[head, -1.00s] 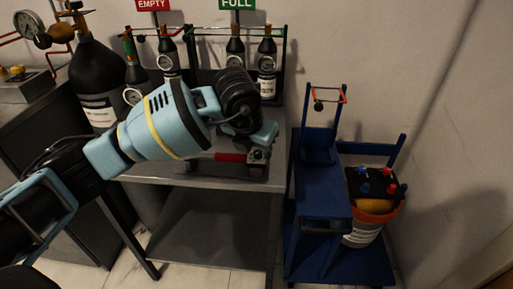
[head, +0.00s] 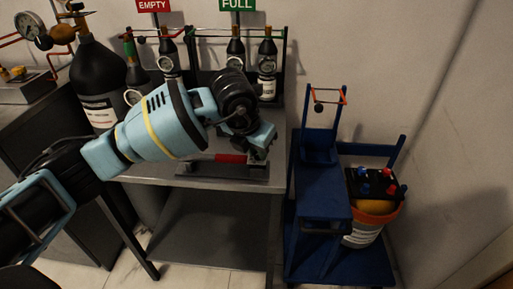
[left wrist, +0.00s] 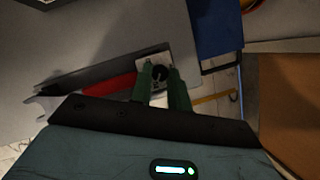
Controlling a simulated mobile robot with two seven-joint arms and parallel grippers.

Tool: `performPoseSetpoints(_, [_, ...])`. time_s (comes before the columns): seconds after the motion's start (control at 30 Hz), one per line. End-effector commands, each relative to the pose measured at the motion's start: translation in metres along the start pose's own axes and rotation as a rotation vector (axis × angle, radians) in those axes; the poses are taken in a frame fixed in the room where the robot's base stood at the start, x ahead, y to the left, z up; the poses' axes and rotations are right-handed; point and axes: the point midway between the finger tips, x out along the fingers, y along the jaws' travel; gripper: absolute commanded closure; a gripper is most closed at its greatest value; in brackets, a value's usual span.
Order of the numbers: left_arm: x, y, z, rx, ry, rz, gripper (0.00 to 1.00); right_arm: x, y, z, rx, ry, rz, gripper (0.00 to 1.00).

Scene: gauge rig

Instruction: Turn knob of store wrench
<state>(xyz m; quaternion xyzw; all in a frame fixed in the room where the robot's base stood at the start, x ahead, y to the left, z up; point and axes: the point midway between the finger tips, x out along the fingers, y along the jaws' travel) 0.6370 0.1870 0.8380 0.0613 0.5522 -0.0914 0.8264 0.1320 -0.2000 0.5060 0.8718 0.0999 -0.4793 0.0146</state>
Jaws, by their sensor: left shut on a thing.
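The wrench has a red handle (head: 230,158) and lies in a grey holder (head: 200,171) on the metal table. In the left wrist view its red handle (left wrist: 110,84) leads right to a light metal head with a dark round knob (left wrist: 160,74). My left gripper (head: 259,152) is at the right end of the wrench, pointing down. In the left wrist view the green fingers of the left gripper (left wrist: 160,70) stand either side of the knob, shut on it. In the head view the knob is mostly hidden by the gripper. My right gripper is not in view.
Small black bottles (head: 267,72) stand in a rack behind the wrench, under EMPTY and FULL signs (head: 237,4). A large black bottle (head: 97,85) is at the left. A blue cart (head: 322,190) with an orange-rimmed bucket (head: 362,232) stands right of the table.

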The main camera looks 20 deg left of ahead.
Motion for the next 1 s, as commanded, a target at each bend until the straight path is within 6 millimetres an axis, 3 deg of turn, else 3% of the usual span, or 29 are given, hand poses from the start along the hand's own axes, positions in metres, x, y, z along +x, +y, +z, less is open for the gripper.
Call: performPoseSetpoints(1.0, [0.001, 0.007, 0.004, 0.852, -0.002, -0.355, 1.0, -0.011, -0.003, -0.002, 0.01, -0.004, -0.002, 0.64])
